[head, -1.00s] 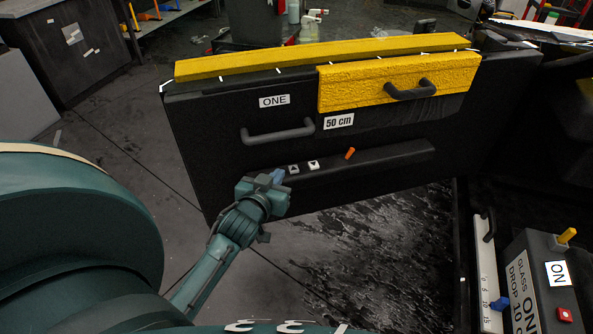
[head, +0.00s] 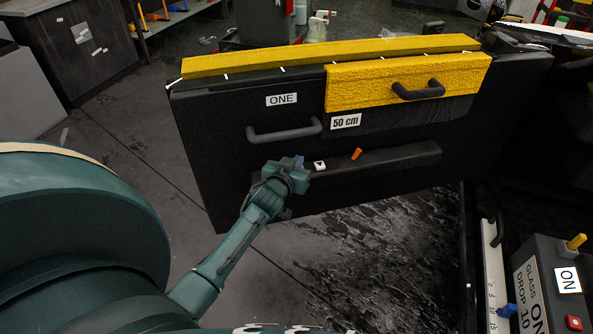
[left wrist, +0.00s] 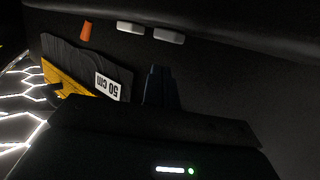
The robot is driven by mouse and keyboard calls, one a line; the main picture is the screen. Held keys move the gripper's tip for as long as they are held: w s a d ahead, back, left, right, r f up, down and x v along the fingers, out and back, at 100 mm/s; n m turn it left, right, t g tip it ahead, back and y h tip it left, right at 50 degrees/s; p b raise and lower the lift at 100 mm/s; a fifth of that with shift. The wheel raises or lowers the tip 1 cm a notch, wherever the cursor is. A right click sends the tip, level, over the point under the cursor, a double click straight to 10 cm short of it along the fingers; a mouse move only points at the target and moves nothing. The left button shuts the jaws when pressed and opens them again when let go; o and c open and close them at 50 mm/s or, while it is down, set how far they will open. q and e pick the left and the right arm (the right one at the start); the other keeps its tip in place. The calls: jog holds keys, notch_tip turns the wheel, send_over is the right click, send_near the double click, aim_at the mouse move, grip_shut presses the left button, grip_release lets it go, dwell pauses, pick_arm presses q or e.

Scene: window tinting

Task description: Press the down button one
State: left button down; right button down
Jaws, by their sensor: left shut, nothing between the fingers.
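The black panel labelled ONE (head: 281,99) has a ledge with a white down button (head: 320,165). The up button is hidden behind my gripper in the head view. In the left wrist view, the down button (left wrist: 131,27) is beside the orange lever (left wrist: 85,31), and the up button (left wrist: 169,35) is to its right. My left gripper (head: 298,162) is shut and empty, just left of the down button in the head view. Its blue-dark fingertips (left wrist: 160,74) appear below the two buttons in the wrist view; I cannot tell whether they touch anything. My right gripper is out of view.
An orange lever (head: 356,154) sits right of the down button. A dark handle (head: 284,133) is above my gripper, and a yellow drawer front (head: 372,85) with a handle is at upper right. A control box (head: 545,285) stands at lower right.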

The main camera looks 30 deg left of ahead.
pick_arm(q)
jog(key=shift+f, duration=1.1)
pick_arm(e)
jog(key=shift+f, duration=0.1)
